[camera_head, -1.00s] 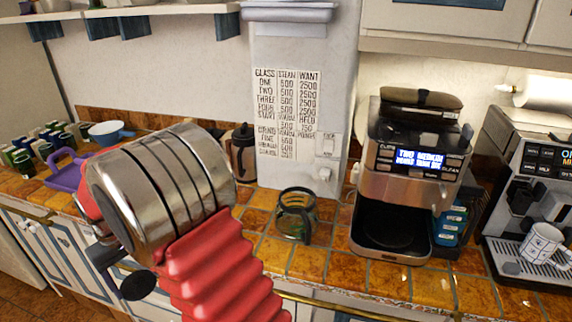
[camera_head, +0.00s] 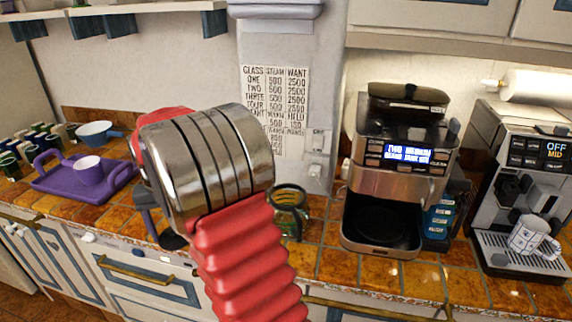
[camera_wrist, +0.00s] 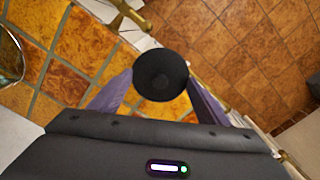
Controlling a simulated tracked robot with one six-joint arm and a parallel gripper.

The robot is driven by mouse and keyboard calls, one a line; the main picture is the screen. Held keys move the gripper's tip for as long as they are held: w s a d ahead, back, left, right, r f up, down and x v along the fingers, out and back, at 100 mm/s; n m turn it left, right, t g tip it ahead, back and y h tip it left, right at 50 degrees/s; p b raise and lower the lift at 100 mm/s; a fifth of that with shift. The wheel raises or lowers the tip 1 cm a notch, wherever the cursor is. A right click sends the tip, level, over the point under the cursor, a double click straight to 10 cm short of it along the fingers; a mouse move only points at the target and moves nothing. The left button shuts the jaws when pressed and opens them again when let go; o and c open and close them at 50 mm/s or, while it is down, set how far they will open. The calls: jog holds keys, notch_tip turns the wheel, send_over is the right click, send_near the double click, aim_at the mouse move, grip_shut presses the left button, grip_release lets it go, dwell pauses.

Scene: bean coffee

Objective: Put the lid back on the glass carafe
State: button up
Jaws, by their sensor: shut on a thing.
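The black round lid (camera_wrist: 160,72) is held between the two purple fingers of my gripper (camera_wrist: 159,78) in the wrist view, over the counter's front edge. In the head view my gripper (camera_head: 160,226) is mostly behind my own arm, and a dark part of the lid (camera_head: 172,241) shows below it. The glass carafe (camera_head: 289,199) stands on the tiled counter to the right of my arm, open at the top and partly hidden by it. A piece of its rim shows at the left edge of the wrist view (camera_wrist: 19,62).
A coffee maker (camera_head: 400,180) stands right of the carafe, with an espresso machine (camera_head: 525,190) and a patterned mug (camera_head: 530,236) beyond. A purple tray (camera_head: 65,182) holding a cup (camera_head: 89,170) and a blue bowl (camera_head: 97,133) lie left.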

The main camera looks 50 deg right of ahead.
jog(key=s+d+r+m, duration=0.4)
jog(key=s+d+m, duration=0.1)
jog(key=d, duration=0.4)
jog(key=s+d+r+m, duration=0.5)
jog(key=s+d, duration=0.2)
jog(key=d, duration=0.2)
jog(key=s+d+r+m, duration=0.5)
jog(key=s+d, duration=0.1)
jog(key=d, duration=0.3)
jog(key=shift+s, duration=0.35)
jog(key=shift+f, duration=0.2)
notch_tip(320, 180, down, 6)
jog(key=shift+f, duration=0.1)
dwell(1.5)
jog(key=o, duration=1.1)
jog(key=shift+o, duration=0.2)
